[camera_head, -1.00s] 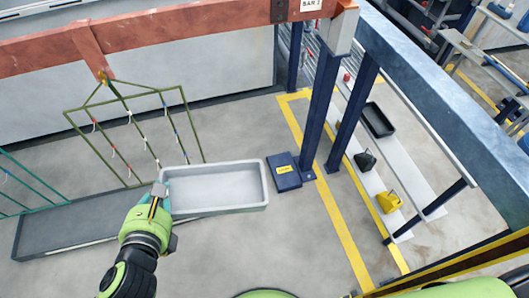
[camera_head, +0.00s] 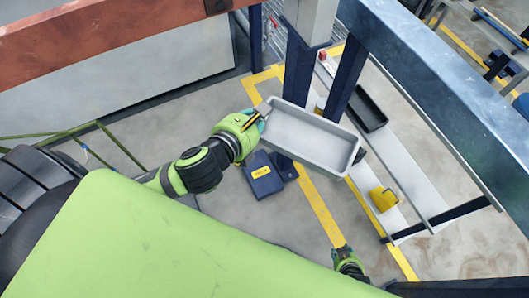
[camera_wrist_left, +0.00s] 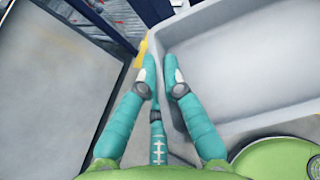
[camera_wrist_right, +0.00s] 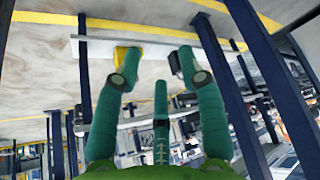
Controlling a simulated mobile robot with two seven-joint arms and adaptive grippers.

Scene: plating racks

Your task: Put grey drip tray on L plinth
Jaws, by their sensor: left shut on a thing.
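The grey drip tray (camera_head: 308,140) is a long shallow open box, empty and off the floor in the head view. My left gripper (camera_head: 262,114) is shut on its left end wall; the tray (camera_wrist_left: 245,55) also shows between and right of the fingers in the left wrist view. A low blue block with a yellow label (camera_head: 262,176) is on the floor below and left of the tray; I cannot read the label. The tray hides what is directly under it. My right gripper (camera_wrist_right: 158,68) is open and empty; it shows low in the head view (camera_head: 347,258).
A blue post (camera_head: 299,68) stands close behind the tray. To the right are a white shelf (camera_head: 405,175) with a black tray (camera_head: 366,110) and a yellow item (camera_head: 383,199). A blue beam (camera_head: 435,85) crosses the upper right. Yellow lines mark the floor.

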